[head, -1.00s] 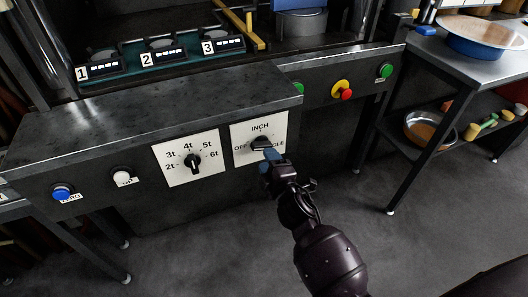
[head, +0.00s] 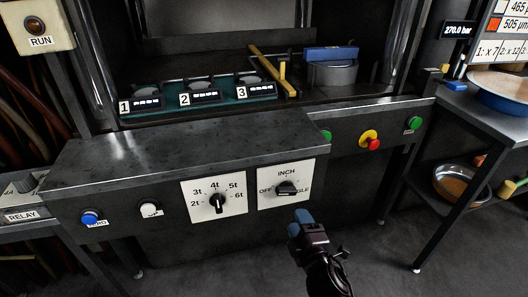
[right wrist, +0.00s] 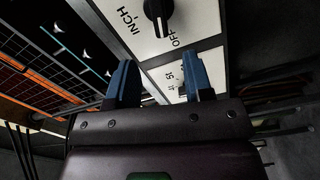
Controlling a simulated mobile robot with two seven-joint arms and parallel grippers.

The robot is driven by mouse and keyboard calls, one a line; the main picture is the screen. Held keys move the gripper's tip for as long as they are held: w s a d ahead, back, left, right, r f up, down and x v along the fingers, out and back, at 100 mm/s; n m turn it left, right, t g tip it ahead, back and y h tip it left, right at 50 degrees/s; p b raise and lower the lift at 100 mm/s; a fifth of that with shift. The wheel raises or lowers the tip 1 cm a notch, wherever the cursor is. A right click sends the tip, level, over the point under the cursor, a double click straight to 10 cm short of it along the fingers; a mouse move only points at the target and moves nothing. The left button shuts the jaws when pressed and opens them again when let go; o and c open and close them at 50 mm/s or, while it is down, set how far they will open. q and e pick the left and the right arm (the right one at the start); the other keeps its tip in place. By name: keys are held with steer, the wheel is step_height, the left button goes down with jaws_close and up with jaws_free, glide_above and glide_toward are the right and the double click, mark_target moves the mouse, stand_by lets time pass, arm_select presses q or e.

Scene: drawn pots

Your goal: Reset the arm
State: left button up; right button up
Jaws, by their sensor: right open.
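My right gripper (head: 301,222) has blue fingertips and is open and empty. In the head view it is just below the OFF/INCH selector knob (head: 286,188), apart from it. The knob is black on a white plate and its lower right label is partly covered. In the right wrist view the open fingers (right wrist: 160,85) stand below the same knob (right wrist: 158,12), with a clear gap between them. My left gripper is in neither view.
Left of the selector are a tonnage dial (head: 217,203), a white button (head: 149,208) and a blue button (head: 90,217). The red button (head: 371,141) on yellow and a green button (head: 414,123) are on the right. A side table (head: 470,115) holds a pan. Floor below the panel is clear.

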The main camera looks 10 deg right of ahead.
arm_select(q)
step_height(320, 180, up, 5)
steer(key=p, duration=0.6)
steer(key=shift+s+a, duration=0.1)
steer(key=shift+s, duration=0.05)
arm_select(e)
steer(key=s+d+f+m+g, duration=0.1)
steer(key=s+m, duration=0.3)
steer(key=s, duration=0.5)
steer(key=s+d+f+m+g, duration=0.2)
steer(key=s+d+m+g, duration=0.1)
steer(key=s, duration=0.6)
steer(key=s+d+f+m+g, duration=0.2)
steer(key=s+d+m+g, duration=0.1)
steer(key=s+m, duration=0.4)
steer(key=shift+s+d+h, duration=0.3)
steer(key=shift+s+d, duration=0.1)
steer(key=shift+s, duration=0.65)
